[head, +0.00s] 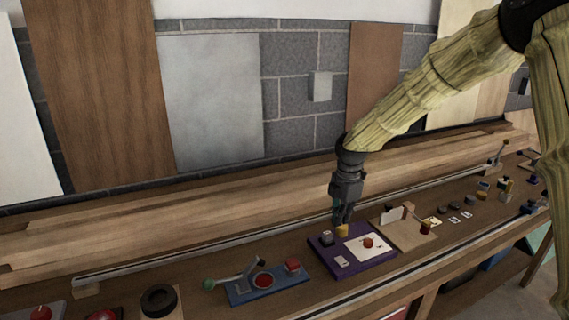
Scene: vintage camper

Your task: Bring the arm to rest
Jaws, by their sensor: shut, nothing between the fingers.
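My arm (420,95) reaches in from the upper right in the head view, with a yellow, wood-like covering. My gripper (342,222) points down, shut and empty, above the back of a purple board (378,261). A small yellow piece (342,231) shows right under the fingertips; I cannot tell whether they touch it. The board also bears a dark block (326,238), a white sheet and an orange-brown round piece (368,242).
A blue board (268,290) with a lever and red parts lies left of the purple board. A tan board (408,232) with an upright white card lies right. Several small items stand farther right. Long planks and a wall with panels lie behind.

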